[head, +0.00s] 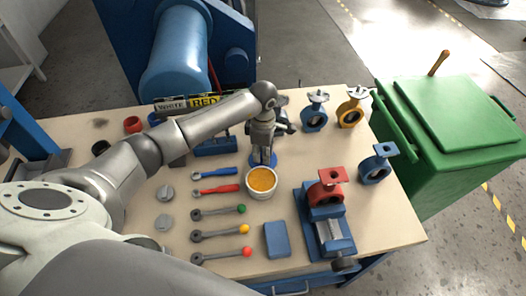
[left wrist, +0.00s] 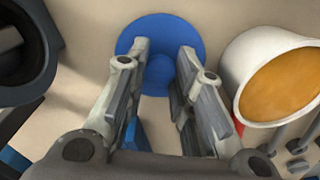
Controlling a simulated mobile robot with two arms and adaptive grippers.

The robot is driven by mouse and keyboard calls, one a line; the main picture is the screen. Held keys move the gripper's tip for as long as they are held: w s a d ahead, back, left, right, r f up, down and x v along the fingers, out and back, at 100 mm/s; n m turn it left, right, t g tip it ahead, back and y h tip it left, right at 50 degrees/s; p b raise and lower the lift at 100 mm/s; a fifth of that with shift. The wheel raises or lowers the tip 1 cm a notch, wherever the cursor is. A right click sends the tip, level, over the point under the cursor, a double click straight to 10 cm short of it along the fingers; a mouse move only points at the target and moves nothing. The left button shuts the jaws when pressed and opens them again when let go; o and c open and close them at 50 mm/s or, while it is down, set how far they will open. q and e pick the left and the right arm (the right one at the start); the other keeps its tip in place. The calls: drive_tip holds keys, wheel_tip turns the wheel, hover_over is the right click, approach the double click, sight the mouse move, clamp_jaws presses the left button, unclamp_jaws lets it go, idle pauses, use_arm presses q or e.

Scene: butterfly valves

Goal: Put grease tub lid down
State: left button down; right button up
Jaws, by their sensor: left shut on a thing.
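The grease tub lid is a round blue disc with a small knob; it shows in the head view (head: 254,161) and the left wrist view (left wrist: 160,27). My left gripper (head: 263,153) points down and is shut on the lid's knob, its fingers (left wrist: 166,60) on either side of it. The lid is low over the table just behind the grease tub; I cannot tell whether it touches the table. The white grease tub (head: 261,194) stands open, full of orange grease, and also shows in the left wrist view (left wrist: 238,72). My right gripper is not in view.
Blue and red handles (head: 216,189) and several ball-ended levers (head: 218,211) lie left of the tub. A red valve (head: 327,187) in a blue vise and a blue block (head: 277,239) are to the right and front. Valve bodies (head: 314,117) stand behind.

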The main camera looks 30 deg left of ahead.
use_arm(q)
drive_tip(key=shift+f, duration=0.25)
drive_tip(key=c, duration=1.2)
unclamp_jaws()
drive_tip(key=shift+r, duration=0.1)
drive_tip(key=shift+c, duration=0.2)
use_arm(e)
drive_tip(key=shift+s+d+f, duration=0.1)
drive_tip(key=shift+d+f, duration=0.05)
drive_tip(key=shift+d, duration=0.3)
use_arm(q)
drive_tip(key=shift+r, duration=0.1)
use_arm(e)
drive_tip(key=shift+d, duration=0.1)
use_arm(q)
drive_tip(key=shift+r, duration=0.2)
wheel_tip(320, 180, up, 12)
drive_tip(key=b, duration=0.2)
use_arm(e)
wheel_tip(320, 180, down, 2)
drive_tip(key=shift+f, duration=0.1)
